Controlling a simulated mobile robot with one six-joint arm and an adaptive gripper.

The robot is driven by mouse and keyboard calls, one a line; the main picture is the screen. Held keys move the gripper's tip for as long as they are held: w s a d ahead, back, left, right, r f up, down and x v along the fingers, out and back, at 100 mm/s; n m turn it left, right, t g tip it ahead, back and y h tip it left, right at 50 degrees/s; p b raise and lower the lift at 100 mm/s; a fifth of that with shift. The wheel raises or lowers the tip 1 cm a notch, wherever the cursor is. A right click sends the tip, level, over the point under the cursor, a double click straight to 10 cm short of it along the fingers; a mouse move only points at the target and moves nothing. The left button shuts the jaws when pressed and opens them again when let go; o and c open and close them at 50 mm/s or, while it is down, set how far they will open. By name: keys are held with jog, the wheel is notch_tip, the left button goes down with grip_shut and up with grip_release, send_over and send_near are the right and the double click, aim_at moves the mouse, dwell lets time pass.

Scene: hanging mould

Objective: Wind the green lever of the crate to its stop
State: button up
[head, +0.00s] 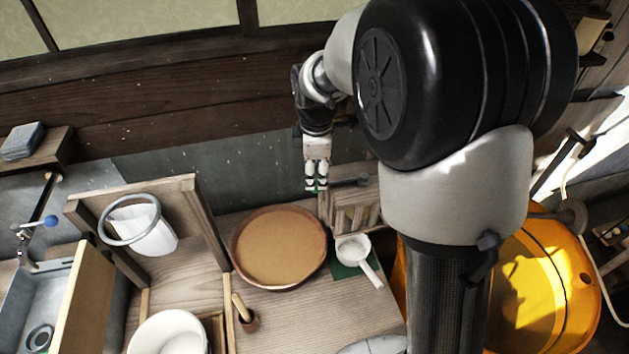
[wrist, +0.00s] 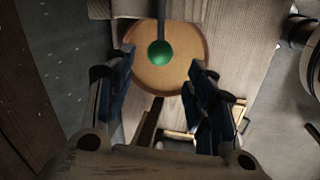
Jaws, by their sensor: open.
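The green knob (wrist: 160,53) of the lever sits at the end of a dark rod, at the top middle of the wrist view. My gripper (wrist: 162,66) is open, and the knob appears between its two fingertips; I cannot tell whether either finger touches it. In the head view my gripper (head: 316,187) points down beside the slatted wooden crate (head: 353,212), at its upper left. Only a trace of green shows at the fingertips there, and the knob is mostly hidden behind them.
A round brown pan (head: 280,247) lies on the wooden table left of the crate. A white ladle (head: 354,250) rests on a green mat in front of the crate. A hoop with a white bag (head: 150,230) hangs on a wooden frame at left. A yellow drum (head: 545,285) stands at right.

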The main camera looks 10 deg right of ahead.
aim_at(339, 182)
jog(key=f, duration=0.3)
jog(key=w+f, duration=0.1)
jog(key=f, duration=0.2)
jog(key=shift+w+d+f, duration=0.1)
jog(key=shift+f, duration=0.05)
grip_shut()
dwell(0.5)
